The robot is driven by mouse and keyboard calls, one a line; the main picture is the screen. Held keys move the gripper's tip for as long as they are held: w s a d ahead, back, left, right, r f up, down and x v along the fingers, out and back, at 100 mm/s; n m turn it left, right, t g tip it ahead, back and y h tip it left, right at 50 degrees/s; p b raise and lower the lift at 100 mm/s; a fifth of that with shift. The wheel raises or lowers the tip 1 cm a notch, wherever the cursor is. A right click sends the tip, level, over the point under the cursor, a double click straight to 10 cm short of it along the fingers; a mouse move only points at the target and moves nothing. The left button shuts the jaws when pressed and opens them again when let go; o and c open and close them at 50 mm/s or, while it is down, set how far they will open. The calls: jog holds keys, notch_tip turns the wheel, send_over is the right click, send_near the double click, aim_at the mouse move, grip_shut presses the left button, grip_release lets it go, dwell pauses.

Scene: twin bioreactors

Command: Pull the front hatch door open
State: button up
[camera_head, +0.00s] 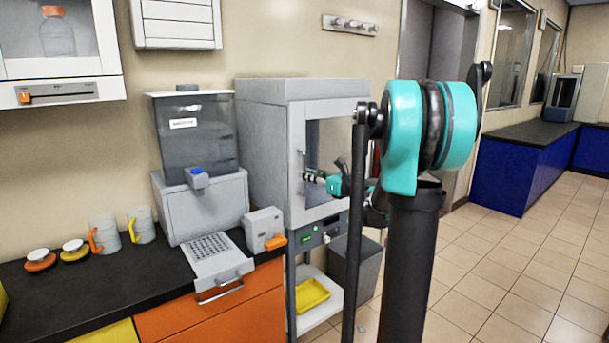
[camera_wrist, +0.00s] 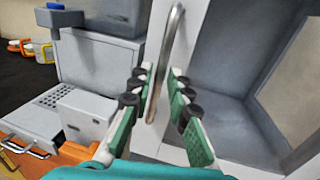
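The front hatch door (camera_head: 328,147) is the windowed front of the grey cabinet in the head view. It looks closed, and its window shows a grey interior. Its upright metal bar handle (camera_head: 302,172) is at the door's left edge. My gripper (camera_head: 312,177) is at the handle, partly hidden by my arm. In the wrist view, the handle (camera_wrist: 172,48) runs down between the two fingers of my gripper (camera_wrist: 161,74). The fingers stand apart on either side of the bar, with a gap visible, so the gripper is open around it.
A dark-topped counter (camera_head: 80,288) on the left holds mugs (camera_head: 104,236), a grey dispenser machine (camera_head: 196,135) and a small grey box (camera_head: 264,230). A yellow tray (camera_head: 312,294) lies on the shelf under the cabinet. A grey bin (camera_head: 354,268) stands beside it. Tiled floor is free at right.

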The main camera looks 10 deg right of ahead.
jog(key=shift+x, duration=1.2)
jog(key=shift+c, duration=0.5)
grip_shut()
